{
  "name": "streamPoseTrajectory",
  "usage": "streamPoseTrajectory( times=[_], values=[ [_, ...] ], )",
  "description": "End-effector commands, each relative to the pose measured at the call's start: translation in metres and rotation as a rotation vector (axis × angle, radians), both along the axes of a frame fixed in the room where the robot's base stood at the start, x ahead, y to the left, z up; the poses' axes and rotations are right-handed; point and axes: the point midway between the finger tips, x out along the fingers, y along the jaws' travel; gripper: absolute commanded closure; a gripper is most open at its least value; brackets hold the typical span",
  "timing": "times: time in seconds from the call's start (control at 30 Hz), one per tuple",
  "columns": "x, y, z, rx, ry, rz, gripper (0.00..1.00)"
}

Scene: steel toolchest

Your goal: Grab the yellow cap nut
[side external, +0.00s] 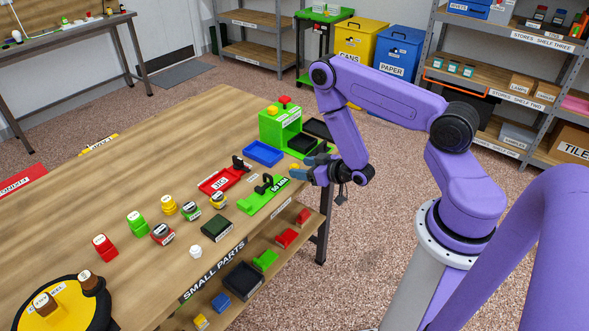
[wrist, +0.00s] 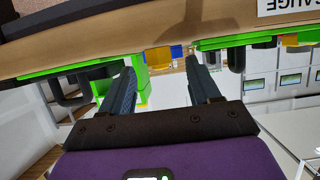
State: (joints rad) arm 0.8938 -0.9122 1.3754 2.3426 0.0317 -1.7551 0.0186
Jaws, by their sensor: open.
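A yellow piece with a domed top, which looks like the yellow cap nut (side external: 169,206), stands on the wooden bench in the side external view. It is in a row with similar green (side external: 137,223) and red (side external: 103,247) pieces. My gripper (side external: 303,172) is at the bench's right end beside the green stands, well to the right of the yellow piece. In the wrist view my gripper (wrist: 163,72) has its fingers apart with nothing held. A small orange-yellow patch (wrist: 158,59) shows beyond the fingertips; I cannot tell what it is.
A green box with buttons (side external: 277,130), a blue tray (side external: 263,153), a red tray (side external: 220,180) and a green stand (side external: 261,197) are near my gripper. Banded pieces (side external: 162,234), a dark green block (side external: 216,228) and a white piece (side external: 195,252) stand near the yellow piece.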

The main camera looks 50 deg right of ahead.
Motion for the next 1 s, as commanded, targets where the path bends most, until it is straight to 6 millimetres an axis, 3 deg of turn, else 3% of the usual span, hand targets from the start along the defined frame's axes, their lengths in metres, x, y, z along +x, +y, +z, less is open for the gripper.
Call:
streamPoseTrajectory(
  times=[0.2,0.47,0.53,0.67,1.0],
  values=[
    [0.021,0.000,-0.008,0.000,-0.001,0.000,0.38],
    [0.023,0.000,-0.010,0.000,0.001,0.000,0.38],
    [0.023,0.000,-0.010,0.000,0.001,0.000,0.55],
    [0.023,0.000,-0.010,0.000,0.001,0.000,0.97],
    [0.023,0.000,-0.009,0.000,0.000,0.000,1.00]
  ],
)
